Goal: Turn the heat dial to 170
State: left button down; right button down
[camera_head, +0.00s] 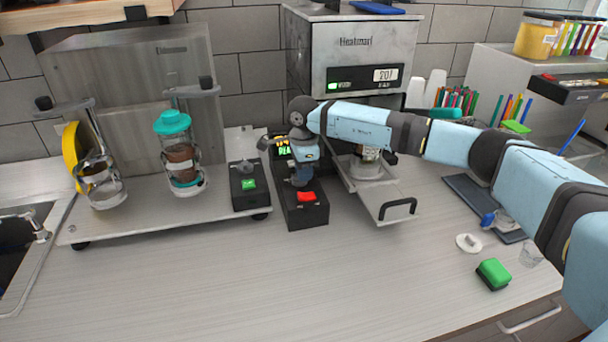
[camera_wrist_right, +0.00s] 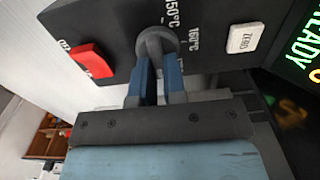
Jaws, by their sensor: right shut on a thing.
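The black control box (camera_head: 306,214) stands on the counter in the middle of the head view, with a red switch (camera_head: 306,197) at its front. My right gripper (camera_head: 300,181) reaches down onto this box. In the right wrist view its blue fingers (camera_wrist_right: 160,82) are shut on the grey round heat dial (camera_wrist_right: 156,42). Printed marks 150°C and 160°C show beside the dial; a further mark is mostly hidden by a finger. My left gripper is not in view.
A green lit display (camera_head: 283,151), reading READY in the wrist view, and a white ZERO button (camera_wrist_right: 245,38) adjoin the dial. The silver Heatmart machine (camera_head: 345,55) stands behind, its tray handle (camera_head: 398,209) to the right. The front counter is largely clear.

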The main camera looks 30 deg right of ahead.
jog(key=shift+f+n+b, duration=0.35)
jog(key=shift+n+b, duration=0.25)
jog(key=shift+n, duration=0.5)
jog(key=shift+n+b, duration=0.3)
jog(key=shift+n, duration=0.4)
jog(key=shift+w, duration=0.1)
jog(key=shift+a+n, duration=0.1)
jog(key=shift+n, duration=0.2)
jog(key=c, duration=0.7)
grip_release()
notch_tip(320, 180, up, 14)
jog(key=shift+w+f+b, duration=0.1)
jog(key=shift+b, duration=0.5)
